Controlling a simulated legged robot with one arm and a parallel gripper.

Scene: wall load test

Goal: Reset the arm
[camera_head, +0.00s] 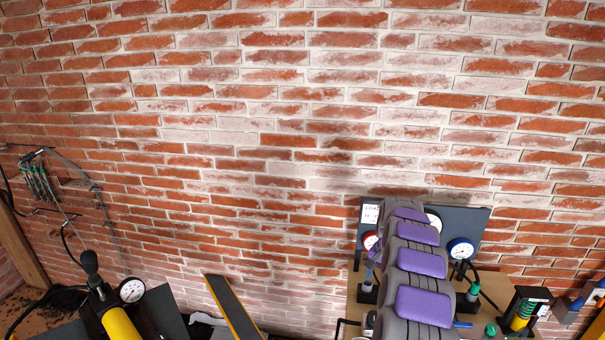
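No gripper fingers can be made out in the head camera view. A row of rounded grey segments with purple pads (422,263) rises from the bottom edge, right of the middle. It stands in front of a bench and hides part of it. I cannot tell for sure whether this row is part of my arm. No held object shows.
A brick wall (300,120) fills the background. The wooden bench (492,290) at lower right bears a dark panel, a blue-rimmed gauge (461,248) and small tools. At lower left are a black-and-yellow cylinder (118,324), a white gauge (132,290) and hanging tools (38,182).

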